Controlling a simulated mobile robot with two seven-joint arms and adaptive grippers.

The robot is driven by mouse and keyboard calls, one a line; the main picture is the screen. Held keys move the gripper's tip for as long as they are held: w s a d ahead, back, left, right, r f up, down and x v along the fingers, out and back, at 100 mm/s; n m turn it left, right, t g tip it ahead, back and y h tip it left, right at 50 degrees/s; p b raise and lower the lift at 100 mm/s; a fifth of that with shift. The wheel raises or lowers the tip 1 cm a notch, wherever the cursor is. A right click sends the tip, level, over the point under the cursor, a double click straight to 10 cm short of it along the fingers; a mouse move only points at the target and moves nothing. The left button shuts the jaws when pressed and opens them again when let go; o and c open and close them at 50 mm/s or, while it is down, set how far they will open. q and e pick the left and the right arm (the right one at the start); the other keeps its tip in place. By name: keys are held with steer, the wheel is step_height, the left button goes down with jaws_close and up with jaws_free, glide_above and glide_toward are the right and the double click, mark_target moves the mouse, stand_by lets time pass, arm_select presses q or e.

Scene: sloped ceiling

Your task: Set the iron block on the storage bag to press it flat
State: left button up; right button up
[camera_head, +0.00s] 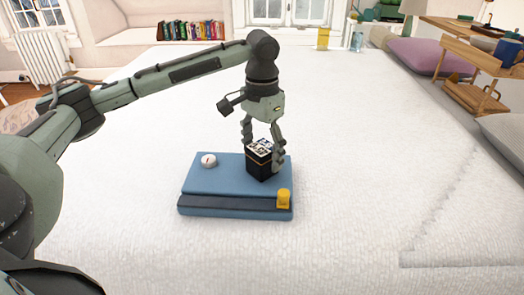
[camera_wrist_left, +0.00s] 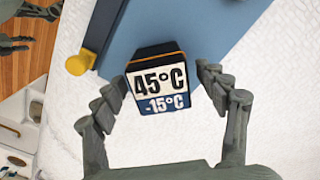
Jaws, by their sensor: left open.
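The iron block (camera_head: 259,163) is a black cube with a white and blue label on top. It rests upright on the right part of the blue storage bag (camera_head: 225,180), which lies flat on the white bed and has a dark strip along its front. My left gripper (camera_head: 263,152) is open, pointing down, with its fingers on either side of the block. In the left wrist view the block (camera_wrist_left: 158,80) reads "45°C -15°C" and sits between the open fingers, with small gaps beside it. The bag (camera_wrist_left: 190,25) shows behind it. My right gripper is not seen in the head view.
A white round item (camera_head: 209,160) with a red mark sits on the bag's back left. A yellow piece (camera_head: 284,198) is at its front right corner. The white bed (camera_head: 350,150) around is mostly clear. A purple pillow (camera_head: 430,56) and wooden tray table (camera_head: 470,95) stand at right.

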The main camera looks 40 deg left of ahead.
mark_target(262, 147)
arm_select(q)
step_height(262, 147, up, 12)
stand_by(0.5)
stand_by(0.3)
step_height(262, 147, down, 12)
steer(key=shift+r, duration=0.2)
steer(key=shift+r, duration=0.1)
stand_by(0.5)
